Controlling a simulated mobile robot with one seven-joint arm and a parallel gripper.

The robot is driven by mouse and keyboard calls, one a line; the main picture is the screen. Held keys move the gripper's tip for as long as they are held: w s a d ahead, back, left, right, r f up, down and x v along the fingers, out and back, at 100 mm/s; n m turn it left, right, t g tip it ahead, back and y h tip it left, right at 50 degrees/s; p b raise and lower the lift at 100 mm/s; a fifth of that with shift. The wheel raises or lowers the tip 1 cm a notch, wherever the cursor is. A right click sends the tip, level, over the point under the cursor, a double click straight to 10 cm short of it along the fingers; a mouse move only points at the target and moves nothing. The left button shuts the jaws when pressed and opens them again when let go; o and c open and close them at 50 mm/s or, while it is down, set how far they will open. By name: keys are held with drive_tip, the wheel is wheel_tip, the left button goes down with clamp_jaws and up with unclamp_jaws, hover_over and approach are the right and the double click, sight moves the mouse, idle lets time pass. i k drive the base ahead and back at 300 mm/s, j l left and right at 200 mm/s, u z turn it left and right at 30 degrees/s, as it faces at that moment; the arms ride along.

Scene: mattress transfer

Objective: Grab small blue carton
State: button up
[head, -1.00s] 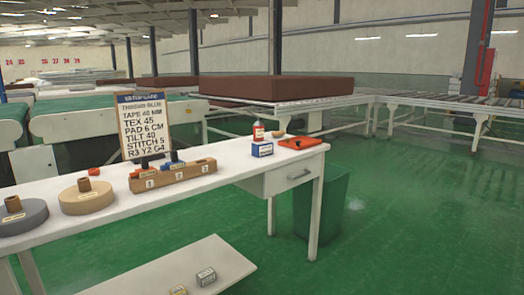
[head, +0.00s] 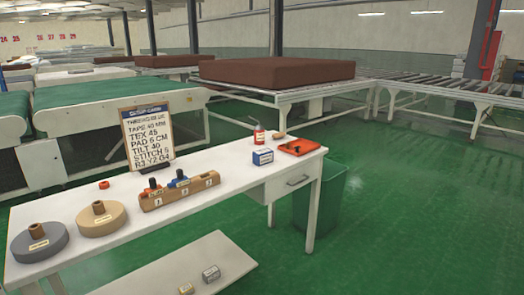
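The small blue carton (head: 263,156) stands on the white table (head: 236,144) near its right end. It is a small box with blue sides and a white label area. My gripper is not in view.
Tape rolls (head: 102,219) lie at the left. A green bin (head: 325,200) stands by the table's right end; green floor (head: 420,210) is clear on the right.

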sight(264, 156)
drive_tip(key=i+l+u, duration=0.35)
drive_tip(key=i+l, duration=0.15)
drive_tip(key=i, duration=0.3)
drive_tip(key=i+l+u, duration=0.35)
drive_tip(key=i+l, duration=0.4)
drive_tip(key=i, duration=0.55)
